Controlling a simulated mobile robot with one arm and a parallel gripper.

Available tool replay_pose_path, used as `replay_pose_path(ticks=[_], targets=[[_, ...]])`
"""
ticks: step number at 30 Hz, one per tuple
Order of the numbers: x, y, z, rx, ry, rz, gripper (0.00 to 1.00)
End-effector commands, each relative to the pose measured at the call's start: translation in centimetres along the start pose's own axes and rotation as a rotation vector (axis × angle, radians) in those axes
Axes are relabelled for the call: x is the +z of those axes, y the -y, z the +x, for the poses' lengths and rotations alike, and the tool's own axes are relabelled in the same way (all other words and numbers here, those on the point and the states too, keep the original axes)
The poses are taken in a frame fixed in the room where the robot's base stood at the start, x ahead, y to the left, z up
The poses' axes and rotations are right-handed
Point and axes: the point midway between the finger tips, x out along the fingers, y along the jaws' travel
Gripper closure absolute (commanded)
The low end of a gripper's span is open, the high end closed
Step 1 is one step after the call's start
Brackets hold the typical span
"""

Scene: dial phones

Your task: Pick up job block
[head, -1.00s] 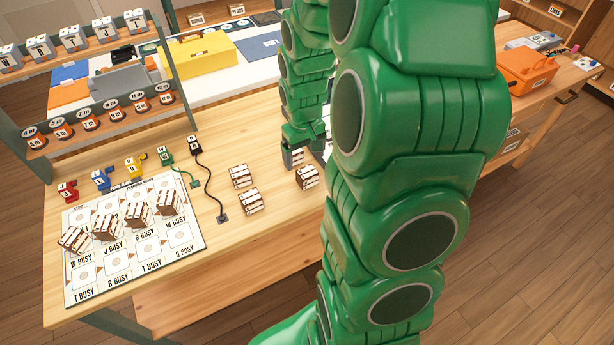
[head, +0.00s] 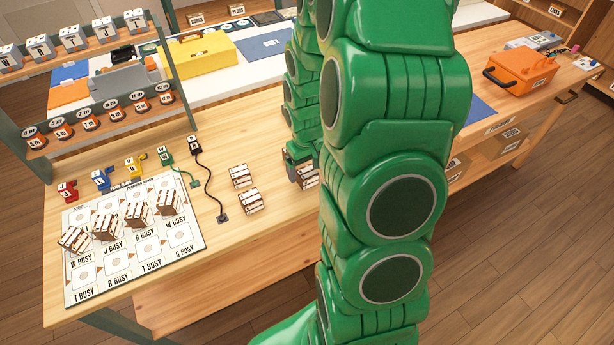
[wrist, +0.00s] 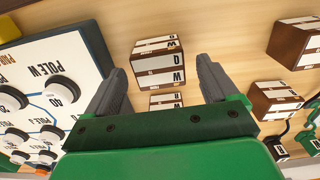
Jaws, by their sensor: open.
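My gripper (head: 298,156) is open and low over the table at the centre of the head view, partly hidden by my arm. In the wrist view my gripper (wrist: 160,70) has its two grey fingers apart. A brown and white job block (wrist: 160,66) lettered W and Q lies just ahead of the fingertips, between their lines. A second lettered face (wrist: 166,100) shows nearer the palm; I cannot tell whether it is a separate block. In the head view the job block (head: 308,176) is beside the gripper, partly covered.
Two similar blocks (head: 240,176) (head: 250,201) stand to the left, and appear at right in the wrist view (wrist: 296,38) (wrist: 276,100). Several more blocks sit on the planning board (head: 150,250). A dial board (wrist: 50,70) is close left of the gripper.

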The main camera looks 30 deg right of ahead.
Motion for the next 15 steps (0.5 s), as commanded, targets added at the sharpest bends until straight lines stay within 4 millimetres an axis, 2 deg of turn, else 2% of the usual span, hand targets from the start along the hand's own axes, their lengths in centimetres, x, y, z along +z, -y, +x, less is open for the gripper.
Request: replay_pose_path(ticks=[6, 13, 15], targets=[[0.0, 0.0, 1.9, -0.001, 0.001, 0.000, 0.13], [0.0, 0.0, 1.9, 0.000, 0.000, -0.001, 0.13], [0.0, 0.0, 1.9, 0.000, 0.000, -0.001, 0.22]])
